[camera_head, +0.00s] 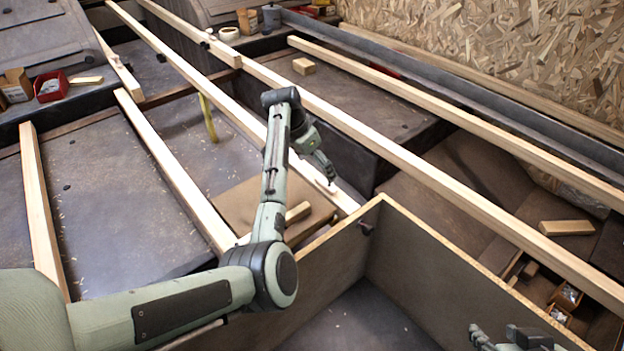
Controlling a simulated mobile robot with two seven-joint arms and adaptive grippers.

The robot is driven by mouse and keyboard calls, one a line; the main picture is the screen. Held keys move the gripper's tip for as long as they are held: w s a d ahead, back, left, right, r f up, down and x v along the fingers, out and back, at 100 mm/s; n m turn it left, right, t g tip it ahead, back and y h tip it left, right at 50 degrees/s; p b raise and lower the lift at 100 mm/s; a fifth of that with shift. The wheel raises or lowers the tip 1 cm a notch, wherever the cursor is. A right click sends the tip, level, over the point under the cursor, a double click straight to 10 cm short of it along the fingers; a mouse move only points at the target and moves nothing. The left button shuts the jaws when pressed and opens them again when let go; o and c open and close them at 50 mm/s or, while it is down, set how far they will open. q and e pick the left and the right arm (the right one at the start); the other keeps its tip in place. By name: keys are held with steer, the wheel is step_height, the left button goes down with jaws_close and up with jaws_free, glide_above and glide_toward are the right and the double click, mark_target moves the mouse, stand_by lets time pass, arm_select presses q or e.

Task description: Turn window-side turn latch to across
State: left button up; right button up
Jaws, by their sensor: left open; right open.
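My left gripper (324,168) is open and points down and right, just above the wooden batten at the centre. A small pale piece (331,188) sits on that batten right below its fingertips; I cannot tell whether they touch. A small dark fitting (366,228) is on the inner wall of the open wooden box, below and right of the gripper. Other small dark fittings sit on battens at the upper left (128,67) and top (206,45). I cannot tell which of these is the window-side turn latch or how it is turned. My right gripper (475,334) is open at the bottom edge, partly cut off.
Long battens (440,172) cross the dark floor panels. The open box (330,262) stands in front. A loose block (566,228) lies at right and another (303,66) at the back. A red bin (50,87) is at left, and a chipboard wall (500,40) is behind.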

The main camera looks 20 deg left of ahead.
mark_target(326, 183)
arm_select(q)
steer(key=b+x, duration=0.2)
steer(key=x, duration=0.5)
steer(key=shift+w+d+f, duration=0.1)
steer(key=shift+d+f, duration=0.05)
steer(key=shift+d, duration=0.1)
steer(key=shift+f, duration=0.2)
arm_select(e)
steer(key=w+a+r+t+y, duration=0.3)
steer(key=w+a+r+t, duration=0.2)
steer(key=w+a+r, duration=0.1)
steer(key=shift+a+r+n, duration=0.4)
steer(key=shift+a+r, duration=0.15)
steer(key=shift+a, duration=0.1)
steer(key=shift+w, duration=0.1)
